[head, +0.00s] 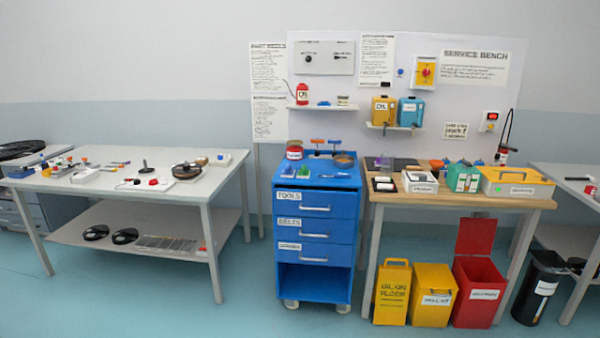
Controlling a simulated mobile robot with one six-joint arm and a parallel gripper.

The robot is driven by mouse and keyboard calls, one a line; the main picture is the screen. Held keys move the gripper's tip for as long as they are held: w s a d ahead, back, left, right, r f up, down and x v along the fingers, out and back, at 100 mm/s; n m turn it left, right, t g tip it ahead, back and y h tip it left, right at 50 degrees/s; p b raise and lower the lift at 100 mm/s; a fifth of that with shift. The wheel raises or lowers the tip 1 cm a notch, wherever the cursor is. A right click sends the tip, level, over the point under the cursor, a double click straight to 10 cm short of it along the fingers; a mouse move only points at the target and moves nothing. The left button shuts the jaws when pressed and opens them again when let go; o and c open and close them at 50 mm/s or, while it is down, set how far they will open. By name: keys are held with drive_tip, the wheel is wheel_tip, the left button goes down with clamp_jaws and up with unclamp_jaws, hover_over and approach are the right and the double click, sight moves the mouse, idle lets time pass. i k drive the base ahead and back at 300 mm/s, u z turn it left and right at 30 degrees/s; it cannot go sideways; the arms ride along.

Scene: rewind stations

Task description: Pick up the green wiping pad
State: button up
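I cannot pick out the green wiping pad for certain in the head view. A small green item (303,171) lies on top of the blue tool cart (316,204), near its front left; it is too small to tell whether it is a pad. Green and white containers (462,178) stand on the wooden service bench (408,199). My gripper is not in view.
A grey table (120,184) with small parts and reels stands left. Yellow boxes (433,292) and an open red bin (478,292) stand under the bench, a black bin (538,288) to their right. The floor in front is clear.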

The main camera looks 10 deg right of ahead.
sight(302, 172)
drive_tip(key=i, duration=0.85)
drive_tip(key=z, duration=0.05)
